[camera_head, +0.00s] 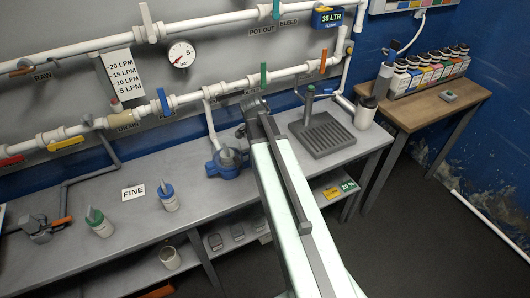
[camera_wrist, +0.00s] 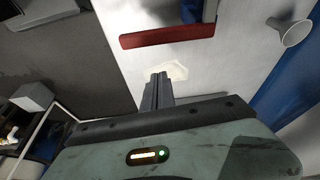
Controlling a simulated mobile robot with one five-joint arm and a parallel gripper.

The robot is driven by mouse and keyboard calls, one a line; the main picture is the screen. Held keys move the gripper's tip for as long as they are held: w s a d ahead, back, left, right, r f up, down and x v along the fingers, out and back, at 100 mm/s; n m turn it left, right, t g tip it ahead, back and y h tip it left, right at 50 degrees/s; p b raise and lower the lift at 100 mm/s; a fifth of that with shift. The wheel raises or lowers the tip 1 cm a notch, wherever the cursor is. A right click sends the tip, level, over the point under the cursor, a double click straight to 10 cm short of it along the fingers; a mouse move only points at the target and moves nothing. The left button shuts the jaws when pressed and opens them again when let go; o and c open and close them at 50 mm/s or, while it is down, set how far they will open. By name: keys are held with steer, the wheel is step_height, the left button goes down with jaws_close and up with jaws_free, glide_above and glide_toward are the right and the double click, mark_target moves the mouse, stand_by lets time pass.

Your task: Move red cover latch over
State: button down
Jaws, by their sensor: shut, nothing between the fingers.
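A flat dark red bar (camera_wrist: 167,36) shows at the top middle of the wrist view, below a dark blue part (camera_wrist: 197,10). I cannot tell for certain that it is the red cover latch. My gripper (camera_wrist: 157,80) is shut and empty, its tips apart from the red bar in the picture, over a pale surface. In the head view my arm reaches up to the pipe wall, and my gripper (camera_head: 254,102) is small near the lower pipe. No red latch can be made out beside it there.
White pipes with coloured valve handles run along the wall. The grey bench (camera_head: 140,215) holds a blue-based device (camera_head: 228,163), bottles (camera_head: 168,197) and a ribbed grey tray (camera_head: 322,135). A wooden table (camera_head: 425,105) with several bottles stands at right. Open floor lies at lower right.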

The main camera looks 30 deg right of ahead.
steer(key=p+v, duration=0.7)
steer(key=v, duration=0.3)
steer(key=shift+w+f, duration=0.1)
steer(key=shift+f, duration=0.1)
steer(key=a+n, duration=0.1)
steer(key=a, duration=0.2)
steer(key=a+f+n+b, duration=0.1)
steer(key=a, duration=0.3)
steer(key=s+a+f+n+y, duration=0.1)
steer(key=a, duration=0.3)
steer(key=shift+s+a+f+n, duration=0.15)
steer(key=shift+f+n, duration=0.1)
steer(key=shift+n, duration=0.15)
steer(key=s+a+n+y, duration=0.2)
steer(key=s+a+n, duration=0.2)
steer(key=a+n, duration=0.4)
steer(key=n, duration=0.5)
steer(key=shift+s+f+y+b, duration=0.15)
steer(key=shift+f+y+b, duration=0.15)
steer(key=shift+f+y, duration=0.1)
